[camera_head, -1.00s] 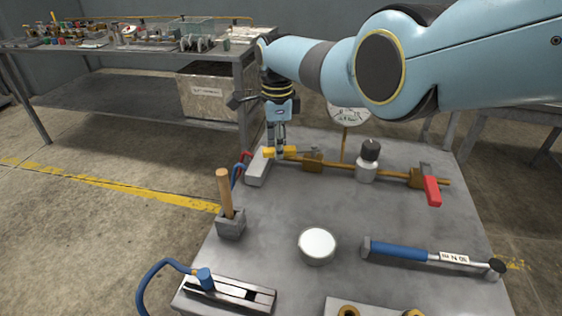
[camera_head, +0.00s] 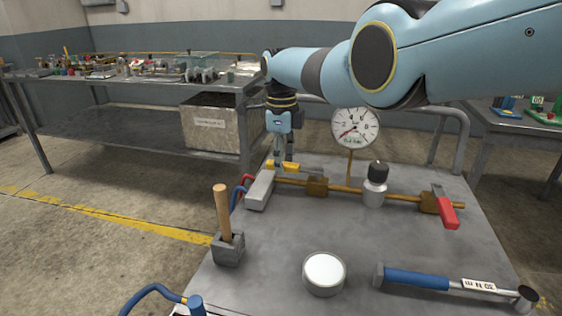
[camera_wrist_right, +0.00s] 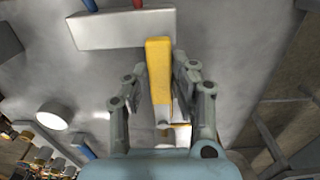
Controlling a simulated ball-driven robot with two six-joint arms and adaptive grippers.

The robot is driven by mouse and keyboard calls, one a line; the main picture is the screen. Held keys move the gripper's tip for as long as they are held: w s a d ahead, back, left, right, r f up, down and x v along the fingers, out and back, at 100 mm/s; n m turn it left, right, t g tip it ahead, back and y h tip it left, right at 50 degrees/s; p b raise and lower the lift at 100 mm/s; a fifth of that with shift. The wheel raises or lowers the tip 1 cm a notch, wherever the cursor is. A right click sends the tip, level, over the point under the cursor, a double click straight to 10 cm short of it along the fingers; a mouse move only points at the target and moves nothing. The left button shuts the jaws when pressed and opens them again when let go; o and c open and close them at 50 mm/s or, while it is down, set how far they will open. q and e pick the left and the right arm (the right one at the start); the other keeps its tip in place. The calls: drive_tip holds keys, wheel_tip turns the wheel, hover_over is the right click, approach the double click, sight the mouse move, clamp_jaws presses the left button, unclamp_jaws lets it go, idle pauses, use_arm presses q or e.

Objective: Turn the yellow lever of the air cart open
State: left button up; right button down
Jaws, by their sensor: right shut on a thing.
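The yellow lever (camera_head: 289,167) sits at the left end of the brass pipe (camera_head: 345,188) on the grey cart top (camera_head: 290,225). My right gripper (camera_head: 279,163) reaches down from above and is shut on the lever. In the right wrist view the lever (camera_wrist_right: 159,62) runs lengthwise between the two fingers of my right gripper (camera_wrist_right: 160,78). The fingers partly hide the lever in the head view. A round gauge (camera_head: 355,128) stands above the pipe, its red needle pointing to the lower left. My left gripper is not in view.
A red-handled valve (camera_head: 447,212) and a black-capped regulator (camera_head: 376,184) share the pipe. A grey block (camera_head: 260,189) with hoses lies close to the lever.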

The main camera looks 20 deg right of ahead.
drive_tip(key=shift+d, duration=0.1)
drive_tip(key=c, duration=1.1)
unclamp_jaws()
drive_tip(key=shift+r, duration=0.1)
wheel_tip(320, 180, up, 12)
drive_tip(key=shift+f, duration=0.1)
